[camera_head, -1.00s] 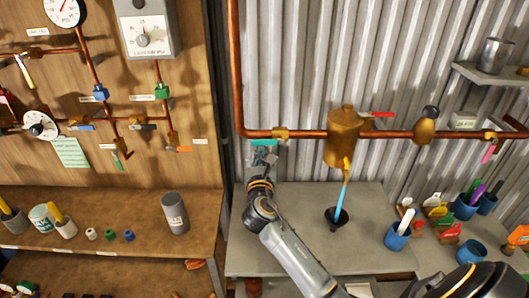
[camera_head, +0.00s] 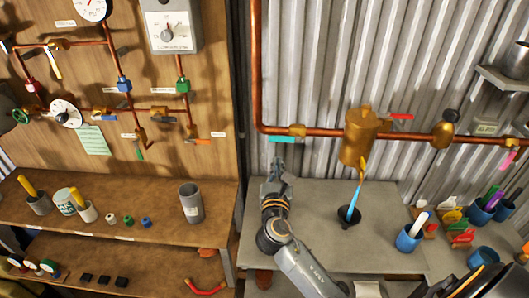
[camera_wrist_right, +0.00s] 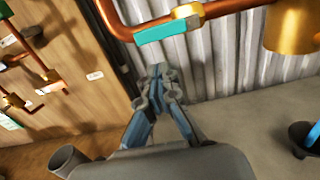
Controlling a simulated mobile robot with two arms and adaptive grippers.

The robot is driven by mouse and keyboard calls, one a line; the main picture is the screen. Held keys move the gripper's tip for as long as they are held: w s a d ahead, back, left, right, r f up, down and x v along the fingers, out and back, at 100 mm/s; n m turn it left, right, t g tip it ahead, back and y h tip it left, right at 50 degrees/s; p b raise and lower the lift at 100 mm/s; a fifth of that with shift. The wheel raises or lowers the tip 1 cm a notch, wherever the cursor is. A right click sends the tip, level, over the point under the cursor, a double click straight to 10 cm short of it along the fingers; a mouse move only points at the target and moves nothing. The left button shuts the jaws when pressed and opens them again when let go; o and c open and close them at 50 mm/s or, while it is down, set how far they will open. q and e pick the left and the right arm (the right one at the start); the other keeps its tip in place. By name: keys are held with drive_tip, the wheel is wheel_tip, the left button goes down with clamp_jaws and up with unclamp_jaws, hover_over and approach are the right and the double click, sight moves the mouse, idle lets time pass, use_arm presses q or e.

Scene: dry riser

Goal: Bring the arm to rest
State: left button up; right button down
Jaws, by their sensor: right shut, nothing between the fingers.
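My right arm reaches up from the bottom of the head view. Its gripper (camera_head: 278,164) is shut and empty, just below the teal lever handle (camera_head: 282,139) on the copper pipe and in front of the corrugated wall. In the right wrist view the closed fingertips (camera_wrist_right: 160,73) point at the wall, with a visible gap to the teal handle (camera_wrist_right: 160,32). The handle lies along the pipe, beside its brass valve body (camera_wrist_right: 187,11). My left gripper is not in view.
Below the gripper is a grey bench (camera_head: 315,215) with a black funnel (camera_head: 349,217) under the brass vessel (camera_head: 358,135). A blue cup (camera_head: 409,238) stands to the right. A wooden shelf (camera_head: 150,215) with a grey cylinder (camera_head: 191,203) is at left.

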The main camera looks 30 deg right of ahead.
drive_tip(key=s+a+f+m+g+y, duration=0.2)
drive_tip(key=s+f+m+g+y, duration=0.3)
drive_tip(key=s+f+m, duration=0.9)
drive_tip(key=s+a+f+m+g+y, duration=0.1)
drive_tip(key=s+a+m+g+y, duration=0.15)
drive_tip(key=s+a+m, duration=0.4)
drive_tip(key=s+a+f+m+g+y, duration=0.1)
drive_tip(key=s+a+m+g+y, duration=0.2)
drive_tip(key=s+m, duration=0.55)
drive_tip(key=s+f+n+g+b, duration=0.3)
drive_tip(key=f+b, duration=0.4)
drive_tip(key=f, duration=2.6)
drive_tip(key=s+d+f+m+b, duration=0.1)
drive_tip(key=s+d+f+b, duration=0.2)
drive_tip(key=s+f, duration=1.4)
wheel_tip(320, 180, down, 3)
drive_tip(key=shift+d+r+g+h+b, duration=0.1)
drive_tip(key=shift+d+g+h+b, duration=0.1)
drive_tip(key=shift+g+h+b, duration=0.35)
